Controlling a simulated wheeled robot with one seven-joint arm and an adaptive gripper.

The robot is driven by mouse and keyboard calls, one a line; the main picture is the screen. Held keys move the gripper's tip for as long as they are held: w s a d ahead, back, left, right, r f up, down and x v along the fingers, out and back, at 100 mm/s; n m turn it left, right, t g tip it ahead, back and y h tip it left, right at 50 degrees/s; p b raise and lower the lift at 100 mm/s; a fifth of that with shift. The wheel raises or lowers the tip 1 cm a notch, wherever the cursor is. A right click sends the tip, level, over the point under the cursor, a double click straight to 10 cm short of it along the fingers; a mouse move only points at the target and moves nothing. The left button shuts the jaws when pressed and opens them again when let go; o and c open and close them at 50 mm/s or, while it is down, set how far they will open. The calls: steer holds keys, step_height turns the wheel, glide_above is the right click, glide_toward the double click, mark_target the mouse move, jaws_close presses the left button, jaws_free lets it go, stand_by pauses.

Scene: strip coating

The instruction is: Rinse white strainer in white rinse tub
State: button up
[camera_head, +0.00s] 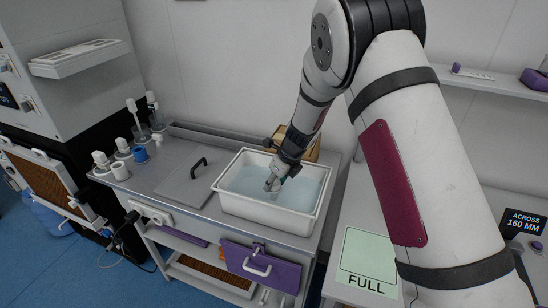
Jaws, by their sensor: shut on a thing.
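The white rinse tub (267,213) is a rectangular basin of pale blue water on the grey metal bench, right of the middle of its top. My gripper (273,184) reaches down into the tub from the upper right, its fingertips at the water. It is shut on a small pale thing, consistent with the white strainer. The strainer's shape cannot be made out; most of it is hidden by the water and the gripper.
A grey lid with a black handle (198,167) lies left of the tub. A brown box (305,150) sits behind the tub. A pale green "FULL" sheet (368,262) lies on the right-hand table.

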steer(key=shift+w+a+b, duration=0.2)
steer(key=shift+w+a, duration=0.2)
steer(key=shift+a, duration=0.55)
steer(key=shift+w+a+b, duration=0.25)
steer(key=shift+w+a, duration=0.15)
steer(key=shift+a, duration=0.5)
steer(key=shift+w+a+b, duration=0.2)
steer(key=shift+w+a, duration=0.2)
steer(key=shift+a, duration=0.55)
steer(key=shift+s+d+p, duration=0.45)
steer(key=shift+s+d, duration=0.3)
steer(key=shift+d, duration=1.1)
steer(key=shift+s+d+p, duration=0.4)
steer(key=shift+s+d, duration=0.4)
steer(key=shift+d, duration=1.05)
steer(key=shift+s+d+p, duration=0.45)
steer(key=shift+s+d, duration=0.3)
steer(key=shift+d, duration=1.1)
steer(key=shift+w+a+b, duration=0.45)
steer(key=shift+w+a, duration=0.3)
steer(key=shift+a, duration=1.1)
steer(key=shift+w+a+b, duration=0.4)
steer(key=shift+w+a, duration=0.4)
steer(key=shift+a, duration=1.05)
steer(key=shift+w+a+b, duration=0.45)
steer(key=shift+w+a, duration=0.3)
steer(key=shift+a, duration=1.1)
